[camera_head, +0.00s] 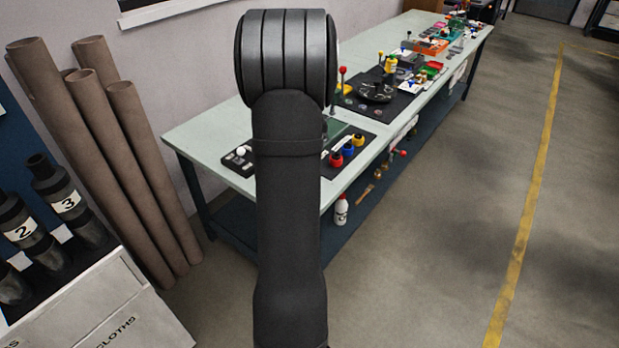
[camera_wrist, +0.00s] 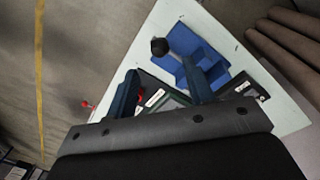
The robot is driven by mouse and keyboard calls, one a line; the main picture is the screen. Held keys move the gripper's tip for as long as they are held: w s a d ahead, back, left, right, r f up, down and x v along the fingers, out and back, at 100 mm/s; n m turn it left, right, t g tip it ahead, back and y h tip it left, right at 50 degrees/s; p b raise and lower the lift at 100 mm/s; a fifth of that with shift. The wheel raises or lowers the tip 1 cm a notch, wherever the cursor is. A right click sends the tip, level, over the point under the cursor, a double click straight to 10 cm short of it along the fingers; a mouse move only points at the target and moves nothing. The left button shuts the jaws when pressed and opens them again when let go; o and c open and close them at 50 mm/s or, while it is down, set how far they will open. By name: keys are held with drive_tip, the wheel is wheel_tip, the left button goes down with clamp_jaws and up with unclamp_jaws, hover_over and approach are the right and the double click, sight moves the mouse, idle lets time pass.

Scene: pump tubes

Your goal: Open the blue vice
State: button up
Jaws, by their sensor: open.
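In the wrist view a blue blocky thing, which looks like the blue vice (camera_wrist: 209,52), sits on the pale table top near the table's corner. A round black knob (camera_wrist: 159,46) is at its left side. I cannot tell how far apart its jaws are. My gripper (camera_wrist: 160,67) is open, with its two dark blue fingers apart and pointing toward the table. The right finger overlaps the lower part of the blue thing in the picture; I cannot tell if they touch. In the head view my arm hides the vice and my gripper.
The long table (camera_head: 213,130) carries a dark mat with red, blue and yellow knobs (camera_head: 348,150), and clutter farther back. A red-knobbed handle (camera_head: 403,153) sticks out at its front edge. Brown tubes (camera_head: 110,140) lean at the left. The floor at the right is clear.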

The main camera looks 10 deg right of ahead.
drive_tip(key=f, duration=0.9)
drive_tip(key=shift+d, duration=0.35)
drive_tip(key=shift+a, duration=0.1)
clamp_jaws()
